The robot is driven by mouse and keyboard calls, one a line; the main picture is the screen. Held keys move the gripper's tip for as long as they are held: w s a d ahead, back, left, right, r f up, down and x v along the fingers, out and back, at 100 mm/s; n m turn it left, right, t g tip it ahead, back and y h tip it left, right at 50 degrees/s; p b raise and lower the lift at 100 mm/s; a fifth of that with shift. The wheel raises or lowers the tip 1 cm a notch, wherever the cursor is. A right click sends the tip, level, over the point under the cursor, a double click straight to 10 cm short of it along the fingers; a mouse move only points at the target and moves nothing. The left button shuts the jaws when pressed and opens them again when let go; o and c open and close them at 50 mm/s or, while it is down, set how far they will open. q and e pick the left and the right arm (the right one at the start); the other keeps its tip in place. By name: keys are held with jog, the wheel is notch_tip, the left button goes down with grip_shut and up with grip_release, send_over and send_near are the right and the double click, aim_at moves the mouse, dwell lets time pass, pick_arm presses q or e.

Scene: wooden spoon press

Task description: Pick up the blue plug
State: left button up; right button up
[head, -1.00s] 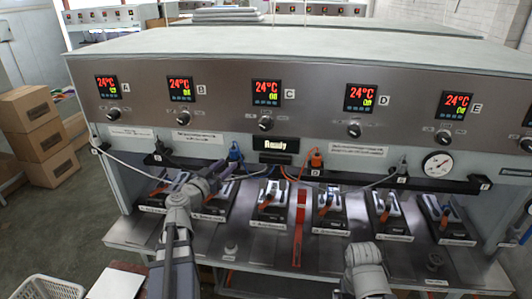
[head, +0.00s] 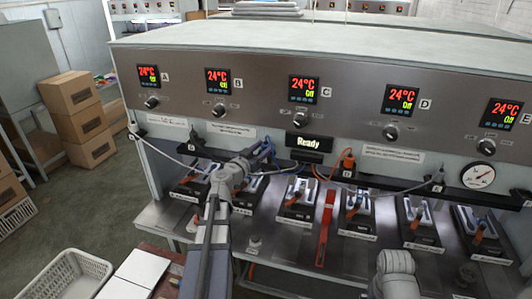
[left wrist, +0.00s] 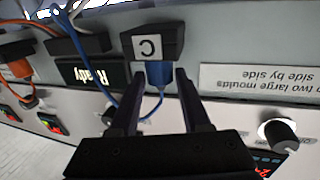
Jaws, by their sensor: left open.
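The blue plug (left wrist: 157,75) sits in the black holder marked C (left wrist: 152,45) in the left wrist view, with its blue cord looping away from it. In the head view the blue plug (head: 267,148) is mostly hidden by my left gripper. My left gripper (left wrist: 155,72) is open, with one finger on each side of the plug in the picture. I cannot tell whether the fingers touch it. In the head view my left gripper (head: 262,157) is at the rail below the panel. Only part of my right arm shows at the lower right.
An orange plug (head: 348,160) sits in the holder beside the Ready display (head: 307,143). Several presses stand on the metal bench, with a red lever (head: 326,228) among them. A white basket (head: 75,276) and stacked boxes (head: 76,118) are at the left.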

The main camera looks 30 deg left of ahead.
pick_arm(q)
jog(key=shift+w, duration=1.15)
jog(key=shift+s, duration=0.1)
grip_shut()
